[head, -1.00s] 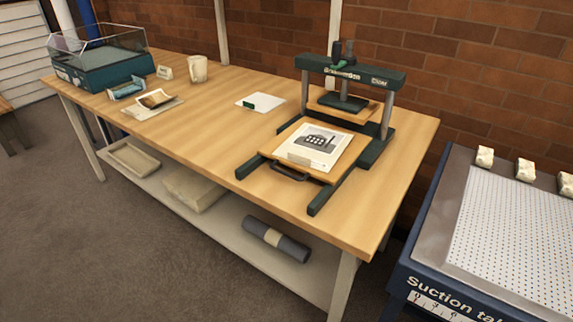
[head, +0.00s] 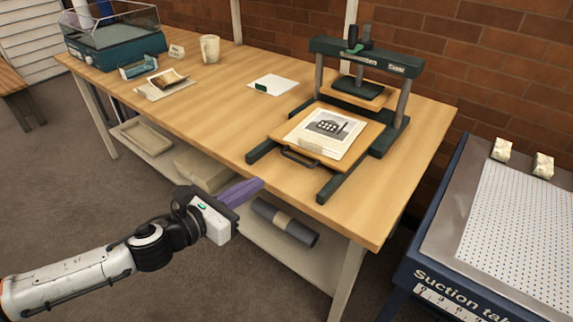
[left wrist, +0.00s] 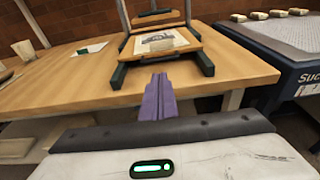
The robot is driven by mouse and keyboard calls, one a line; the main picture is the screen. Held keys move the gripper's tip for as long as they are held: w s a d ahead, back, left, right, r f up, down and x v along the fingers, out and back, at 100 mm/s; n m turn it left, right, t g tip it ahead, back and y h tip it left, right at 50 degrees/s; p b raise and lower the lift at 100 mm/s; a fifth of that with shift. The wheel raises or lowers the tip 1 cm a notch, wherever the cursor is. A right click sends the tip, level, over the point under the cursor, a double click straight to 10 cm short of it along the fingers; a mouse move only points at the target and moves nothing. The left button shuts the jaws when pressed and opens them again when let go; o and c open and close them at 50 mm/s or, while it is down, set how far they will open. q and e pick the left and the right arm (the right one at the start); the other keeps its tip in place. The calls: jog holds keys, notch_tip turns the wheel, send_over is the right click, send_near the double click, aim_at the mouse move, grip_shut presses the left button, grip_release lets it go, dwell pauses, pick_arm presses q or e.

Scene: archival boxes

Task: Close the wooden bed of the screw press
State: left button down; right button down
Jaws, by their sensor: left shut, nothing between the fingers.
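The screw press (head: 360,62) stands on the right part of the wooden table, a dark green frame with a crossbar, two grey posts and two rails toward the front. Its wooden bed (head: 369,137) is slid out along the rails toward the front edge, with a printed sheet (head: 327,130) on it and a dark handle (head: 299,159) at its front. In the left wrist view the bed (left wrist: 193,35) is straight ahead, beyond the fingers. My left gripper (head: 258,184) is shut and empty, its purple fingers in front of the table edge, apart from the handle. My right gripper is not in view.
The wooden table (head: 220,115) holds a mug (head: 210,48), a white card (head: 273,86) and a glass-topped case (head: 112,35) to the left. A suction table (head: 500,230) stands close on the right. A grey roll (head: 285,222) lies on the shelf below.

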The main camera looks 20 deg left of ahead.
pick_arm(q)
jog(key=x, duration=1.1)
jog(key=shift+w+d+p, duration=0.1)
jog(key=shift+w+p, duration=0.05)
jog(key=shift+p, duration=0.15)
jog(key=shift+w+d+f, duration=0.2)
jog(key=shift+w, duration=0.5)
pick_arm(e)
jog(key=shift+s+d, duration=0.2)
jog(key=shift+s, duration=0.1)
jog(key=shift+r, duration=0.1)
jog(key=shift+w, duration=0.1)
